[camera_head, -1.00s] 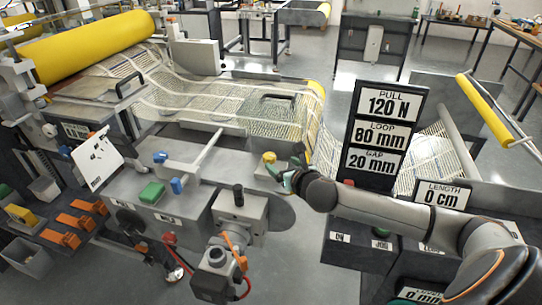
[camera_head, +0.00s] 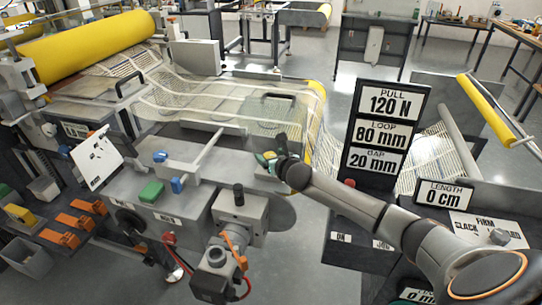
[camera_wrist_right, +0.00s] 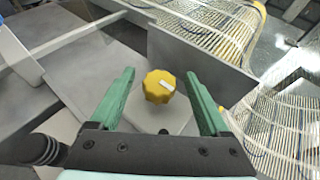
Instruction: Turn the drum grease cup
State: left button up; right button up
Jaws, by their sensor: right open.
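The drum grease cup is a yellow, scalloped knob with a white mark on top. In the right wrist view the grease cup (camera_wrist_right: 157,86) stands on a grey block, between and ahead of my right gripper's green fingers. My right gripper (camera_wrist_right: 158,95) is open, with one finger on either side of the cup and a visible gap to each. In the head view my right gripper (camera_head: 264,159) is at the right end of the grey machine table and largely hides the cup. My left gripper is not in view.
An upright grey plate (camera_wrist_right: 195,62) stands right behind the cup. Wire mesh (camera_head: 225,100) runs over the machine beyond it. A black sign (camera_head: 385,130) stands to the right of my gripper. A grey clamp unit (camera_head: 240,215) with a black knob stands in front.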

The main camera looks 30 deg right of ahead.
jog(key=shift+c, duration=0.3)
grip_shut()
dwell(0.3)
jog(key=shift+a+r+m+g+h+p, duration=0.15)
jog(key=shift+m+g+h+p, duration=0.15)
jog(key=shift+m+h+p, duration=0.55)
jog(key=m+g+h+p, duration=0.1)
jog(key=m+h, duration=0.1)
jog(key=h, duration=0.1)
jog(key=shift+w+a+m, duration=0.1)
jog(key=shift+w+m, duration=0.05)
jog(key=shift+m, duration=0.2)
jog(key=shift+m+g+h, duration=0.95)
jog(key=shift+m+g, duration=0.05)
jog(key=shift+m, duration=0.1)
jog(key=shift+m+g+h+b, duration=0.35)
jog(key=shift+m+g+h, duration=0.45)
jog(key=shift+m+g, duration=0.3)
